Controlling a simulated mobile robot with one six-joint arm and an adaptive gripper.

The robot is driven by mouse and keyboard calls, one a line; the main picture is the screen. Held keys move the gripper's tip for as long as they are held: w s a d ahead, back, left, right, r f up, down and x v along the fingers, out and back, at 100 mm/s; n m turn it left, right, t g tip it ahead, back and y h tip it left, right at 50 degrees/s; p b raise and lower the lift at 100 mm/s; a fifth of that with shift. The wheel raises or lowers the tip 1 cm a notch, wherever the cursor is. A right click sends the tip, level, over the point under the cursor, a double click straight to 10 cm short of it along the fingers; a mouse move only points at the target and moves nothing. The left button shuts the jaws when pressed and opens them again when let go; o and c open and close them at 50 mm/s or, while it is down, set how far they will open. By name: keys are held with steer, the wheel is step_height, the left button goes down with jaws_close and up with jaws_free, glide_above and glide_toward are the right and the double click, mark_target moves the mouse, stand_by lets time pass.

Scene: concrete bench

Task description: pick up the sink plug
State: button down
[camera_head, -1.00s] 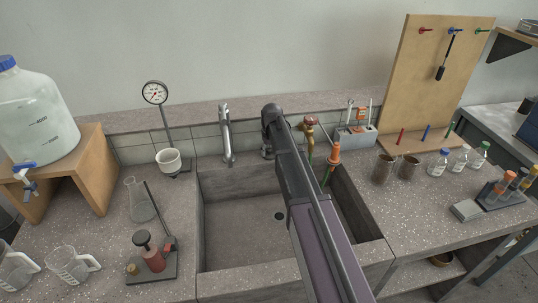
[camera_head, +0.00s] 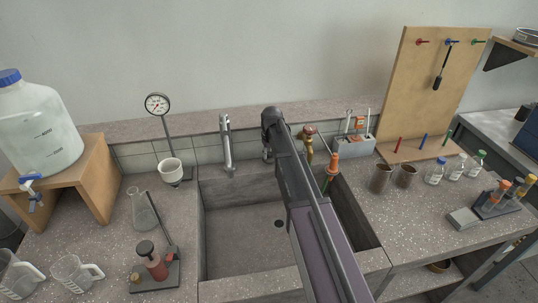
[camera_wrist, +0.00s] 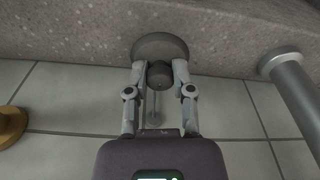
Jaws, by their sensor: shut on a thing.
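The sink plug (camera_wrist: 160,46), a grey disc with a dark knob, is at the top middle of the wrist view. My gripper (camera_wrist: 159,72) is shut on the plug's knob, with one finger on each side. The disc lies beyond the fingertips, against the speckled ledge in the picture; I cannot tell whether it touches it. In the head view my arm reaches over the sink (camera_head: 240,240) to the back wall, and I cannot make out the plug there. The drain hole (camera_head: 279,223) in the sink floor is uncovered.
A metal tap (camera_head: 227,145) stands left of my arm; its pipe (camera_wrist: 290,80) shows at the wrist view's right. A brass-coloured valve (camera_head: 308,140) and an orange-topped tool (camera_head: 333,165) are close on the right. A gauge stand (camera_head: 158,104) is farther left.

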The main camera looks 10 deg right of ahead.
steer(key=s+r+p, duration=0.1)
steer(key=s, duration=1.5)
steer(key=shift+r, duration=0.4)
steer(key=shift+w+f, duration=0.1)
